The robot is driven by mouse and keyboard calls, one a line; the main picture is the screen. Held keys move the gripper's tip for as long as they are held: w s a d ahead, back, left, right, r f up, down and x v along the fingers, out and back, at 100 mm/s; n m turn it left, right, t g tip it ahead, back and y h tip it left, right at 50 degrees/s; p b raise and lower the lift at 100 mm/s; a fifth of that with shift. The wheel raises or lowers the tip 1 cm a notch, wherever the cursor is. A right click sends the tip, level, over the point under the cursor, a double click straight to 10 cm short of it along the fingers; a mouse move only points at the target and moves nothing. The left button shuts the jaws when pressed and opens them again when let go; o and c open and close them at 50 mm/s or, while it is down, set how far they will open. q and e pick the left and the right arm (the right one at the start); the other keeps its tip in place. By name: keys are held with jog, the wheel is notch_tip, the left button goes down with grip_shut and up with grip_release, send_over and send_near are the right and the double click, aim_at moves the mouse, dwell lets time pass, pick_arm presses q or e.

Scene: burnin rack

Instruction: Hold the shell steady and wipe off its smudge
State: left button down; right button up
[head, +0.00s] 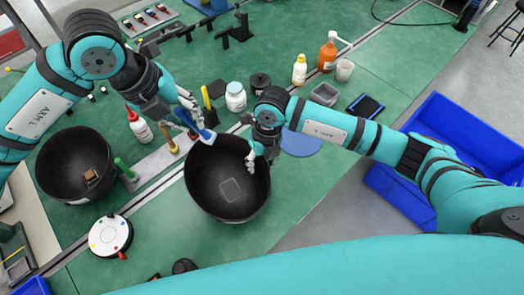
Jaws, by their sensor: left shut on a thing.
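A black bowl-shaped shell (206,203) stands open side up on the green bench, with a pale grey square patch (231,190) on its inside bottom. My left gripper (196,120) is shut on a blue tool with a white end (207,135), held above the shell's back left rim, apart from the patch. My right gripper (251,160) is at the shell's right back rim, with a finger showing inside the rim. Whether it is closed on the rim is hard to tell.
Another black shell (72,150) with a brown piece inside stands at left. A white round box with coloured buttons (110,235) sits in front. Bottles, including a white jar (235,97) and an orange bottle (327,55), stand behind. Blue bins (455,130) are at right.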

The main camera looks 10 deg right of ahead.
jog(key=shift+a+f, duration=0.1)
jog(key=shift+f, duration=0.55)
grip_shut()
dwell(0.9)
